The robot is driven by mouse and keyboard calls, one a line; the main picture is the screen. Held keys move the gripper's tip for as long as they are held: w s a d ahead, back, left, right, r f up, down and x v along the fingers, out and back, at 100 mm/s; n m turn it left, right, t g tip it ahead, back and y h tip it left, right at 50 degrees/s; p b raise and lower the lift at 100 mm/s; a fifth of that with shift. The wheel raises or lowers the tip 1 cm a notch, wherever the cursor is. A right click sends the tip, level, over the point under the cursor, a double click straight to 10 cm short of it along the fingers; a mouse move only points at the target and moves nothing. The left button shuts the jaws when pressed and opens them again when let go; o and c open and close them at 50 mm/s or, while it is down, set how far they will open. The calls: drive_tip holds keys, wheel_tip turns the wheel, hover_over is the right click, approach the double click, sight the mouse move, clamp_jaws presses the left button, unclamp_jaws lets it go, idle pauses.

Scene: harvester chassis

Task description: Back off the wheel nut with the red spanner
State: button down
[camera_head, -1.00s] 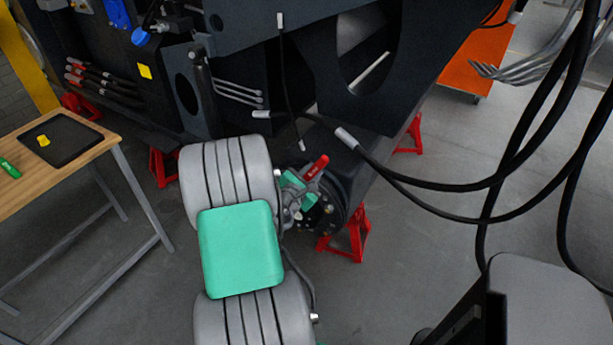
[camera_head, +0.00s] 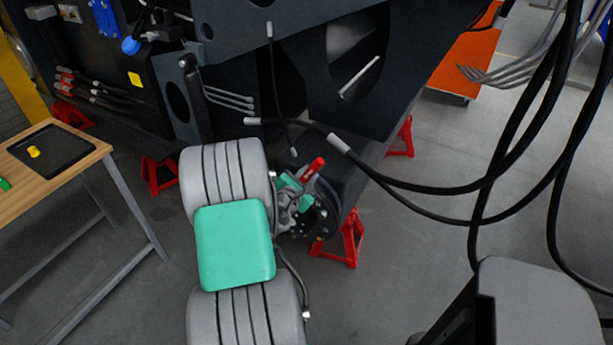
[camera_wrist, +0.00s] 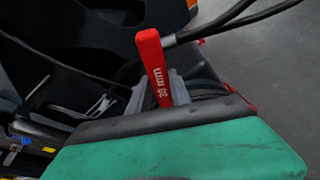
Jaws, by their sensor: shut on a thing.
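The red spanner (camera_head: 313,168) is at the wheel hub (camera_head: 324,211) under the dark chassis. Its red handle sticks up and to the right. In the wrist view the spanner (camera_wrist: 154,66) stands up behind the dark edge of my gripper's green part, with white lettering on it. The hub is dark and round, with several studs or nuts. The spanner's jaw and the nut it may sit on are hidden in both views.
Red stands (camera_head: 342,243) support the chassis near the hub. Black hoses (camera_head: 430,184) hang across the right side. A wooden table (camera_head: 75,161) with a black tray (camera_head: 50,150) stands at the left. An orange cabinet (camera_head: 463,65) is at the back right. Grey floor lies open below.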

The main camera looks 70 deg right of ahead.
drive_tip(key=shift+s+d+r, duration=0.1)
drive_tip(key=shift+d, duration=0.35)
drive_tip(key=shift+w+d+r+n+g+p, duration=0.15)
drive_tip(key=shift+w+r+n+p, duration=0.15)
drive_tip(key=shift+w+p, duration=0.25)
drive_tip(key=shift+w+d+r+n+g+p, duration=0.1)
drive_tip(key=shift+w+r+n+g+p, duration=0.1)
drive_tip(key=shift+w+r+p, duration=0.25)
drive_tip(key=shift+w+n, duration=0.3)
drive_tip(key=shift+w, duration=0.25)
drive_tip(key=w, duration=0.1)
drive_tip(key=w+n+p, duration=0.1)
drive_tip(key=w+g, duration=0.1)
drive_tip(key=shift+w+d+r+n+y+p, duration=0.15)
drive_tip(key=shift+d+r+n+y+p, duration=0.1)
drive_tip(key=shift+r+n+y+p, duration=0.1)
